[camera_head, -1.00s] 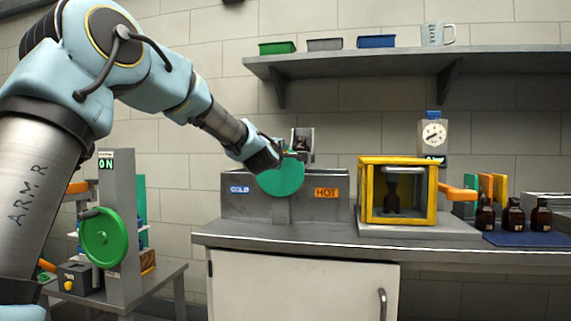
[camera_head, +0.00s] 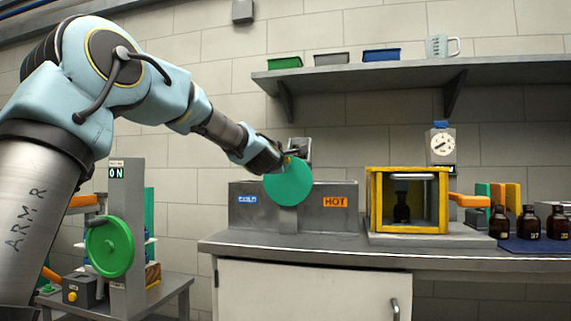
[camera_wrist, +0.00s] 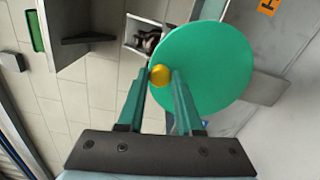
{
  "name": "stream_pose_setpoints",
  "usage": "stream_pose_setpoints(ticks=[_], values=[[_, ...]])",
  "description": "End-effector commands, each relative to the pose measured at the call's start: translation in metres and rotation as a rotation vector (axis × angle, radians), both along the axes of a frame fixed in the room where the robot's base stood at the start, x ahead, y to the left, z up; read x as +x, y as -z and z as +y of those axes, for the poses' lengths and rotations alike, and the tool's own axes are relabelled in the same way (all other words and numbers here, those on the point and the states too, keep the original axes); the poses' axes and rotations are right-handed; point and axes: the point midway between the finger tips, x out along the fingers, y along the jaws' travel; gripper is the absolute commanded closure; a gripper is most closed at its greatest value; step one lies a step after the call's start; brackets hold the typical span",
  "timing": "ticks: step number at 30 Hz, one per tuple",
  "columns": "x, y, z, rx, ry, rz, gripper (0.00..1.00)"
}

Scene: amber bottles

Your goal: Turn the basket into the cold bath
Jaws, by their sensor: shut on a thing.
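The twin bath (camera_head: 258,217) stands on the bench, with a blue COLD label (camera_head: 247,199) at left and an orange HOT label (camera_head: 335,202) at right. A green disc (camera_head: 290,186) is on its front, between the labels. My gripper (camera_wrist: 160,82) is shut on the disc's yellow knob (camera_wrist: 160,74) near the rim. The grey basket (camera_head: 301,147) is raised above the bath, behind the disc, near the middle. In the wrist view the basket (camera_wrist: 131,36) has a dark amber bottle (camera_wrist: 148,43) in it. The disc hides part of the basket's arm.
A yellow-framed cabinet (camera_head: 374,205) stands right of the bath, holding a dark bottle (camera_head: 402,208). Several amber bottles (camera_head: 528,222) stand on a blue mat at far right. A shelf (camera_head: 400,70) hangs above. A green handwheel (camera_head: 110,247) is at left.

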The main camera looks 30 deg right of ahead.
Motion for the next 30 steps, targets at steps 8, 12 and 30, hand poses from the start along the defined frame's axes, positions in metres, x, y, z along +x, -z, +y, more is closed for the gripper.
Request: stream_pose_setpoints(ticks=[8,12,30], values=[[0.0028,-0.0021,0.0027,-0.004,-0.007,-0.002,1.00],[0.0027,-0.0019,0.0027,-0.003,-0.007,-0.003,0.64],[-0.0036,0.0002,0.0047,-0.001,-0.001,0.000,0.36]])
